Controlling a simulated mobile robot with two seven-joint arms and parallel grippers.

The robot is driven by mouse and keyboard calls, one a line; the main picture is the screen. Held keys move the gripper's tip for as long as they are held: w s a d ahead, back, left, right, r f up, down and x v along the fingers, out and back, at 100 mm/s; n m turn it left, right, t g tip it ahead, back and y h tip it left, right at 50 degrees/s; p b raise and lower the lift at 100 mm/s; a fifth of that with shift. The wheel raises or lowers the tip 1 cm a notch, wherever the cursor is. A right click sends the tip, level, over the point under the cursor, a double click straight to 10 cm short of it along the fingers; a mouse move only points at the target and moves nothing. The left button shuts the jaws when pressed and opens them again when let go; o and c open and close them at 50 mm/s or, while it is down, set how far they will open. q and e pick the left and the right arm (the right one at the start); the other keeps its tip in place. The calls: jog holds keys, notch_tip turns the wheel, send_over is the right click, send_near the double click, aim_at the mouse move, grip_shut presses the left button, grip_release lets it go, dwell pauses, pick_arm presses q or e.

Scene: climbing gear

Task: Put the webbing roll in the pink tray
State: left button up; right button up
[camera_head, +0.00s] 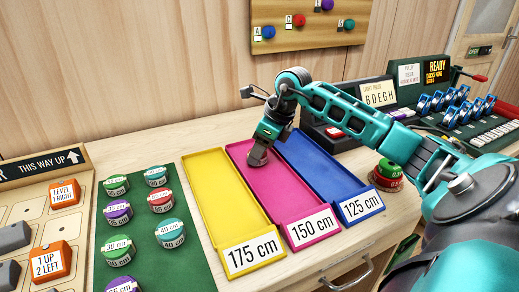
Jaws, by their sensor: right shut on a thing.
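The pink tray (285,205) lies on the wooden desk between a yellow tray and a blue tray, with a "150 cm" label at its near end. My right gripper (258,157) reaches down into the far part of the pink tray. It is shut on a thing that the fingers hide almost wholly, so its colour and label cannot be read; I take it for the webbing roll. I cannot tell whether it touches the tray floor. My left gripper is out of view.
The yellow tray (212,190) is labelled 175 cm, the blue tray (325,173) 125 cm. Several labelled rolls (162,201) sit on a green mat (147,232) at left. A stacked green and red roll (388,176) stands right of the blue tray, near my arm.

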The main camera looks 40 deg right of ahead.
jog(key=shift+f, duration=0.2)
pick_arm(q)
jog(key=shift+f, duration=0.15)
pick_arm(e)
jog(key=o, duration=1)
jog(key=shift+o, duration=0.2)
jog(key=shift+r, duration=0.2)
pick_arm(q)
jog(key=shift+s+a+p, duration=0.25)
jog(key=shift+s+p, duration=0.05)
jog(key=shift+p, duration=0.3)
pick_arm(e)
jog(key=v, duration=1.2)
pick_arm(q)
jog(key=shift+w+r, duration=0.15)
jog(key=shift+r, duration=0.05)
